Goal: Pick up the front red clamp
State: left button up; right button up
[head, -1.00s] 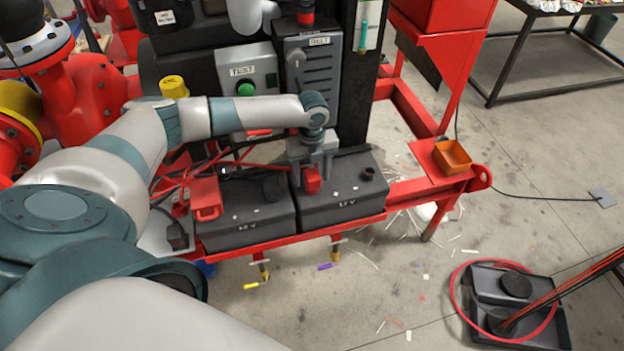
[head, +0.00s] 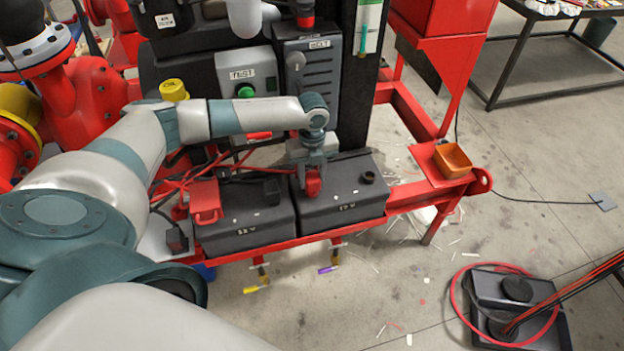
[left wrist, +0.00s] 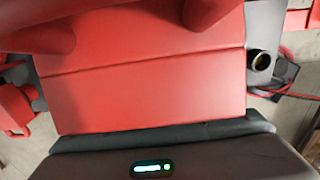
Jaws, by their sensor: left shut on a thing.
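The front red clamp (head: 313,186) is at the left part of the right battery's (head: 345,194) top. My left gripper (head: 313,172) points down from above and is shut on it. In the left wrist view the red clamp (left wrist: 150,90) fills most of the picture, close up. In that view a dark part of my gripper runs along the bottom edge. I cannot tell whether the clamp still touches the battery. My right gripper is not in view.
A second red clamp (head: 205,200) sits on the left battery (head: 255,222). Red cables (head: 175,180) run behind it. The red skid frame (head: 405,205) borders the batteries. An orange bin (head: 452,160) stands on the red ledge at right. A TEST box (head: 250,80) is behind my arm.

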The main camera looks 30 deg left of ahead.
aim_at(312, 176)
pick_arm(q)
jog(key=shift+r, duration=0.4)
notch_tip(312, 176, up, 2)
jog(key=shift+r+b, duration=0.2)
jog(key=shift+b, duration=0.55)
jog(key=d+r+b, duration=0.3)
jog(key=d+r, duration=0.4)
jog(key=d, duration=0.4)
jog(key=shift+s+d+r, duration=0.2)
jog(key=shift+s+d, duration=0.15)
jog(key=shift+s, duration=0.1)
jog(key=s+d+r+n, duration=0.2)
jog(key=s+n, duration=0.4)
jog(key=n, duration=0.7)
jog(key=s+d+r+n, duration=0.2)
jog(key=s+r+n, duration=0.2)
jog(key=n, duration=0.9)
jog(key=shift+s, duration=1.15)
